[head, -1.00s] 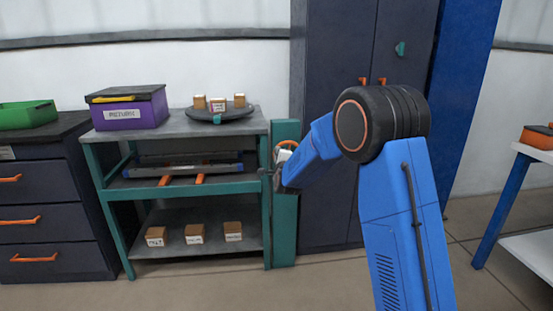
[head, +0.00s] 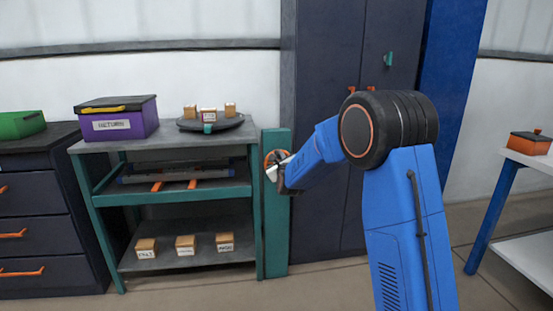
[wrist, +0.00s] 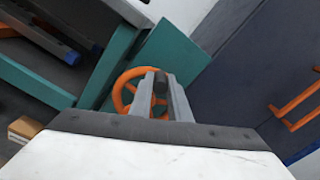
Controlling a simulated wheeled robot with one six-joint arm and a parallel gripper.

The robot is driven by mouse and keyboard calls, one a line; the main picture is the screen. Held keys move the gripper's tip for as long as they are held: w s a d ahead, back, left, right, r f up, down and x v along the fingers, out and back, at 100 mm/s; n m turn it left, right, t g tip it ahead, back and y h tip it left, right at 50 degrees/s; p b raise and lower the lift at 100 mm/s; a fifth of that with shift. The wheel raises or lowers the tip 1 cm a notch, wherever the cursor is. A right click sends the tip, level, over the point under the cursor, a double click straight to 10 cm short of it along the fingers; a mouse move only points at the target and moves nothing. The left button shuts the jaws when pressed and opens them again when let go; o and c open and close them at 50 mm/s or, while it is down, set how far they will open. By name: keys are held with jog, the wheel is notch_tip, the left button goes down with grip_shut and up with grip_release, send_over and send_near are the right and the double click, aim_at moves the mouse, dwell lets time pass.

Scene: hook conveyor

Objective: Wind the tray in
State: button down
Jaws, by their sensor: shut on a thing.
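The tray (head: 190,172) is a dark, long piece lying on the middle shelf of the green rack, with two orange bars (head: 193,184) at its front. An orange handwheel (wrist: 122,92) is mounted on the green post (head: 276,220) at the rack's right side. My gripper (wrist: 160,84) is at the wheel's right side in the wrist view, its fingers shut on the wheel's dark knob. In the head view my gripper (head: 275,170) covers much of the wheel.
A purple box (head: 135,124) labelled RETURN and a round turntable (head: 186,125) with several small boxes stand on the rack top. Several boxes (head: 185,251) sit on the bottom shelf. A dark cabinet (head: 330,60) stands right of the post; a side table (head: 530,160) is at far right.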

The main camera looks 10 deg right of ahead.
jog(key=shift+d+m, duration=0.35)
jog(key=shift+m, duration=0.25)
jog(key=shift+f, duration=0.1)
jog(key=c, duration=1.7)
grip_release()
jog(key=shift+d, duration=0.1)
jog(key=shift+o, duration=0.2)
jog(key=s, duration=1.7)
jog(key=shift+s, duration=0.2)
